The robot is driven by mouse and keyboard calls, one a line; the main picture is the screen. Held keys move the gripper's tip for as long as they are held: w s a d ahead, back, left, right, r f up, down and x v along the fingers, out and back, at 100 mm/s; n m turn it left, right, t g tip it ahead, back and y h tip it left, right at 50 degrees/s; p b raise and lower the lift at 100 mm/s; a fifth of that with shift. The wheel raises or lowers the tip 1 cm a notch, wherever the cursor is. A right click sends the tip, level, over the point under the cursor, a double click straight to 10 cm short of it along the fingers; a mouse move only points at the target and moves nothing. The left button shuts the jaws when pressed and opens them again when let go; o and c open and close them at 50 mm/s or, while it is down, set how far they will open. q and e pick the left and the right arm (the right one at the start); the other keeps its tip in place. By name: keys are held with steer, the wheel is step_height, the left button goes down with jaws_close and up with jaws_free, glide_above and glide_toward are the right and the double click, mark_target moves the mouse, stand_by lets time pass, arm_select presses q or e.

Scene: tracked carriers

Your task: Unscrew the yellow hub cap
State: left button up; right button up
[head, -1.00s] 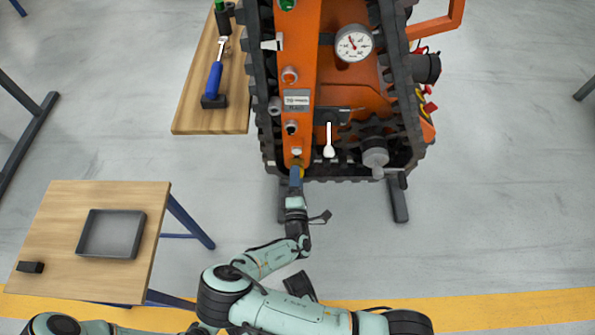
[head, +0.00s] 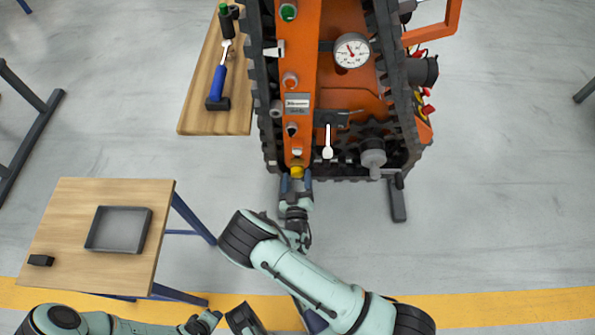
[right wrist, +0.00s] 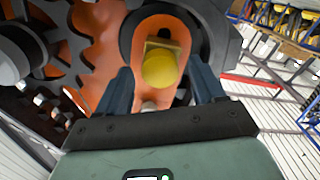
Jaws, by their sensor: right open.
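The yellow hub cap (head: 297,171) is at the near end of the orange carrier's side beam, low between the tracks. In the right wrist view the cap (right wrist: 160,69) is round, with a yellow block-like part just behind it. My right gripper (head: 296,182) is open and points at the cap from the near side. In the right wrist view its two dark fingers (right wrist: 163,88) stand apart, one left and one right of the cap, and I see no contact.
The carrier's dark track (head: 409,120) and a grey cylindrical fitting (head: 373,155) lie right of the cap. A wooden table (head: 70,215) with a grey tray (head: 91,243) stands at lower left. A wooden bench (head: 200,118) holds a blue-handled tool (head: 217,82).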

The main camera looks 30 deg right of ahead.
steer(key=m, duration=0.4)
steer(key=c, duration=0.8)
steer(key=n, duration=0.3)
steer(key=shift+n, duration=0.3)
steer(key=shift+c, duration=0.2)
steer(key=n, duration=0.5)
steer(key=shift+n, duration=0.4)
